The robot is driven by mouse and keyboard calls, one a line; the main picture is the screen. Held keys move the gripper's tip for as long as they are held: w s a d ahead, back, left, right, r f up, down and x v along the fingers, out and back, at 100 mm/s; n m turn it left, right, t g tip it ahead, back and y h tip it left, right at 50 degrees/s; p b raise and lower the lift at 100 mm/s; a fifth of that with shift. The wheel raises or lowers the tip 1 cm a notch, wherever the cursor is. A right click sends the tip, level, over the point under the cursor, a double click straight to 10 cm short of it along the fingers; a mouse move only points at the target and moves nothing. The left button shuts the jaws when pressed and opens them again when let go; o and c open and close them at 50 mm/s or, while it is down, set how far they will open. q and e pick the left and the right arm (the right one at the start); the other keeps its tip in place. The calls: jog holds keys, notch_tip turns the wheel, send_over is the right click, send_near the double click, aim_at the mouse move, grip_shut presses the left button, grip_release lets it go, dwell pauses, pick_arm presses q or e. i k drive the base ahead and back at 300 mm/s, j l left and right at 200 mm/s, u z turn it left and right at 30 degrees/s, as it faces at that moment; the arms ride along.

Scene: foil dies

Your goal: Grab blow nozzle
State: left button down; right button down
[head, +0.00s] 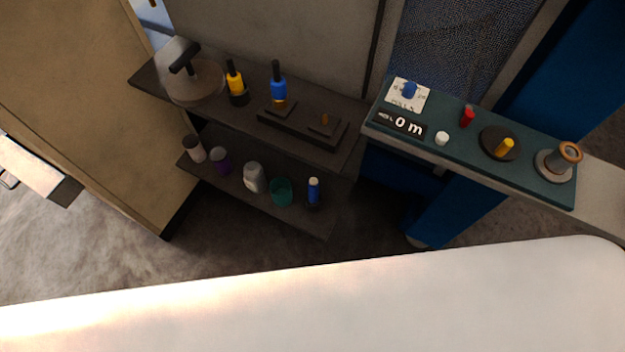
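I cannot tell for certain which thing is the blow nozzle. Two slim upright tools with dark tops stand on the upper dark shelf (215,103) in the head view. One is a yellow and black tool (235,80), the other a blue and black tool (279,90). A small blue piece with a pale top (313,192) stands on the lower shelf (300,221). Neither of my grippers is in view.
A round grey pan-like thing with a dark handle (196,82) and a dark block (300,125) share the upper shelf. Several jars and a green cup (281,191) stand below. A green control panel (470,157) with knobs is at right; a tan cabinet (90,80) is at left.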

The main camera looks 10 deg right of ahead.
aim_at(314, 190)
jog(key=z, duration=1.45)
jog(key=k+j+z, duration=0.5)
jog(key=k, duration=0.25)
jog(key=k+j+z, duration=0.1)
jog(key=k+z, duration=0.15)
jog(key=k, duration=0.1)
